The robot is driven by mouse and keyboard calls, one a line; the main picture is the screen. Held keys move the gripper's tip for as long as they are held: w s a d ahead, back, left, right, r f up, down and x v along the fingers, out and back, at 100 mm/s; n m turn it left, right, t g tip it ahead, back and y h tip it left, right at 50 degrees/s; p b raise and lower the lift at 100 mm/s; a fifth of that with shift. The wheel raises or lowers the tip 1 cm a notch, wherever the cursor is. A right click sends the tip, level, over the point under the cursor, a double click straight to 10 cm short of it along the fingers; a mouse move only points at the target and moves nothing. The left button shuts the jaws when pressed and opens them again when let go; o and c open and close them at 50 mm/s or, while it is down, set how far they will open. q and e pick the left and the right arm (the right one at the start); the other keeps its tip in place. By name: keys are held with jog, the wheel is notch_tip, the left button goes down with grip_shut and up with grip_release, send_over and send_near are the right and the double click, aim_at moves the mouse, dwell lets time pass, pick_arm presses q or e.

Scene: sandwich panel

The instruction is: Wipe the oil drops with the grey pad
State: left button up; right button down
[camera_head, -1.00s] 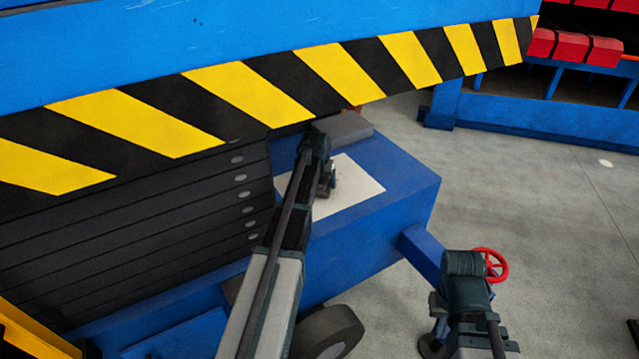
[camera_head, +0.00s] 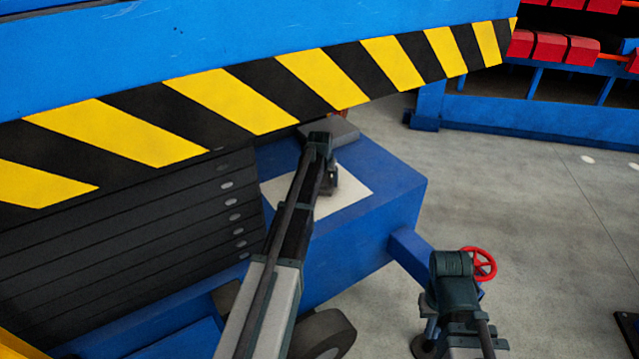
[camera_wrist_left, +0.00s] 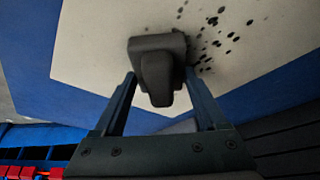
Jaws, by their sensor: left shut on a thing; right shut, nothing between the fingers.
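My left gripper (camera_head: 328,182) is over a white panel (camera_head: 357,184) on top of a blue block. In the left wrist view its two fingers (camera_wrist_left: 160,90) are shut on the handle of the dark grey pad (camera_wrist_left: 150,43). The pad lies against the white panel (camera_wrist_left: 90,50), as far as I can tell. Several black oil drops (camera_wrist_left: 229,37) of different sizes are on the panel just right of the pad. In the head view the pad and drops are mostly hidden by my left arm. My right gripper (camera_head: 432,318) is low at the right, shut and empty, its fingertips hard to make out.
A blue beam with a yellow and black striped edge (camera_head: 230,100) overhangs the panel's far left. A grey block (camera_head: 338,131) sits behind the panel. A red handwheel (camera_head: 482,264) is beside my right arm. Grey floor (camera_head: 510,200) is free at the right.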

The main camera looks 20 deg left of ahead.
pick_arm(q)
jog(key=shift+w+d, duration=0.15)
jog(key=shift+w, duration=0.1)
jog(key=shift+w, duration=0.1)
jog(key=shift+w+d, duration=0.5)
jog(key=shift+w, duration=0.25)
jog(key=shift+w+d, duration=0.5)
jog(key=shift+w, duration=0.25)
jog(key=shift+w+a, duration=0.1)
jog(key=shift+w+a, duration=0.45)
jog(key=shift+a, duration=0.25)
jog(key=shift+s, duration=0.15)
